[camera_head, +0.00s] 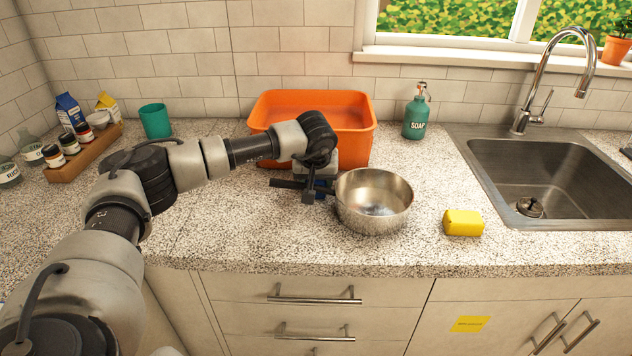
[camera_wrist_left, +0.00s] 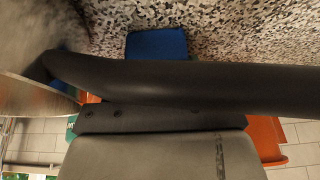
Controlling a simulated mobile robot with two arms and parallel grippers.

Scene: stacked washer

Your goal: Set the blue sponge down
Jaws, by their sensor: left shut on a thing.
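My left gripper (camera_head: 308,190) is in front of the orange basin and just left of the metal bowl, low over the speckled counter. It is shut on the blue sponge (camera_head: 323,183), which is mostly hidden behind the gripper in the head view. I cannot tell whether the sponge touches the counter. My right gripper is not in view.
The orange basin (camera_head: 350,143) stands behind and the metal bowl (camera_head: 374,203) right beside the gripper. A yellow sponge-like block (camera_head: 463,223), soap bottle (camera_head: 416,117) and sink (camera_head: 550,170) are to the right. A teal cup (camera_head: 155,121) stands left. Counter in front is clear.

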